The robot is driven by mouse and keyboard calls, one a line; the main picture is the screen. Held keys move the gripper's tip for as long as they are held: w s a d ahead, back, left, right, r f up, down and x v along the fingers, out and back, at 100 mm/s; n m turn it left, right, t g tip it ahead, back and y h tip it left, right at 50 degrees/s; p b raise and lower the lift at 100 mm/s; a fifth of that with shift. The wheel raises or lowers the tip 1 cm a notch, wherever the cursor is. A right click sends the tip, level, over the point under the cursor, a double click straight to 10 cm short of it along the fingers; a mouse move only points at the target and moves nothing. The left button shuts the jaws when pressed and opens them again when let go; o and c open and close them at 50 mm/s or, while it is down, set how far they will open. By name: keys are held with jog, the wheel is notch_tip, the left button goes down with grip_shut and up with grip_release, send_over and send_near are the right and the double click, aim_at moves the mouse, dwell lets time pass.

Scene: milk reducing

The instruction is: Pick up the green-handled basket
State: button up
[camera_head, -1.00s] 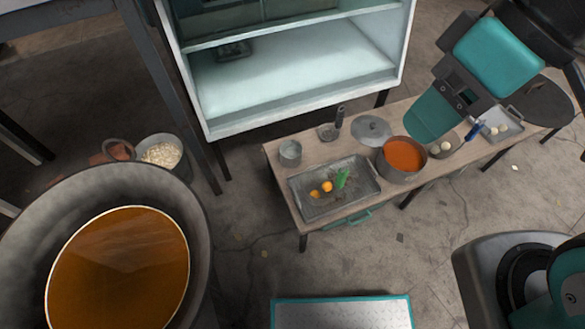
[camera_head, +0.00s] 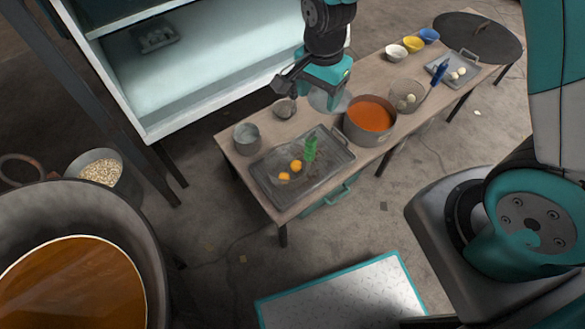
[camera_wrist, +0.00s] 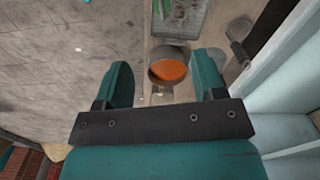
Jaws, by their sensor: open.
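A thin teal-green handle (camera_head: 333,198) shows just below the table's front edge in the head view. The rest of the basket is hidden under the table.
A white cabinet (camera_head: 170,127) stands behind. A large vat (camera_head: 150,240) is at left.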

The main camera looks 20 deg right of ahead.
aim_at(311, 138)
notch_tip(311, 138, down, 10)
jog(key=shift+r+b, duration=0.15)
jog(key=shift+b, duration=0.65)
jog(key=shift+a+f+b, duration=0.2)
jog(key=shift+f+b, duration=0.05)
jog(key=shift+f, duration=1.15)
jog(key=shift+a+f+b, duration=0.2)
jog(key=shift+f+b, duration=0.05)
jog(key=shift+f, duration=1.1)
jog(key=shift+c, duration=0.4)
jog(key=shift+r, duration=0.1)
jog(key=c, duration=1)
jog(key=shift+c, duration=0.2)
